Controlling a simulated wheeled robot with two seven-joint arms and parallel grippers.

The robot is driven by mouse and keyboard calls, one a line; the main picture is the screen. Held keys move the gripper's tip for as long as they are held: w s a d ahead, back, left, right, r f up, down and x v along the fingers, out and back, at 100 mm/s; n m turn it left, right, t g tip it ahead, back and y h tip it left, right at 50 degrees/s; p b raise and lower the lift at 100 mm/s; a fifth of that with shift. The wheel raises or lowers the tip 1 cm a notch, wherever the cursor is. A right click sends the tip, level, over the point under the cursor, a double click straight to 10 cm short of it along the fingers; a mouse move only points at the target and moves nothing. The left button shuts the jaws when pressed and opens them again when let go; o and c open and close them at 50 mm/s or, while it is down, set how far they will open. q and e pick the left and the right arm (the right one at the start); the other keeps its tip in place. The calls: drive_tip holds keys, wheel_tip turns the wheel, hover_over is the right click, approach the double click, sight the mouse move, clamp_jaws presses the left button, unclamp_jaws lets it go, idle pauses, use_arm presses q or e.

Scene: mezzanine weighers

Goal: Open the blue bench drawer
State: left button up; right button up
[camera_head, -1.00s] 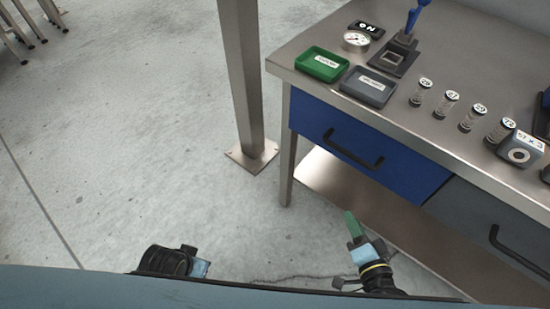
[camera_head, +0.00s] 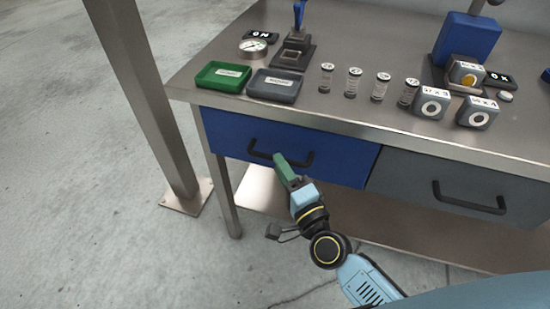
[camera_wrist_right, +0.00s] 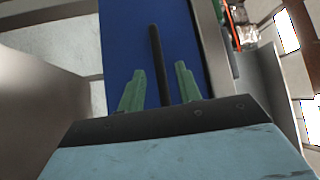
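The blue drawer (camera_head: 345,160) is set in the left part of the steel bench, its front flush under the top, so it looks shut. Its black bar handle (camera_head: 262,155) runs across the front, and my right gripper hides part of it in the head view. My right gripper (camera_head: 281,160) has green fingers pointing at the handle. In the right wrist view the fingers (camera_wrist_right: 160,85) are apart, with the black handle (camera_wrist_right: 158,60) seen between them and the blue front (camera_wrist_right: 125,45) behind. I cannot tell if they touch the handle. My left gripper is not in view.
A grey drawer (camera_head: 460,185) with its own black handle is to the right. The bench top (camera_head: 330,112) holds a green tray (camera_head: 222,77), a grey tray (camera_head: 273,87), several small vials and weights. A steel post (camera_head: 140,95) stands at the left. A lower shelf (camera_head: 370,220) lies below.

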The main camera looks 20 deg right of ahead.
drive_tip(key=shift+x, duration=1.75)
clamp_jaws()
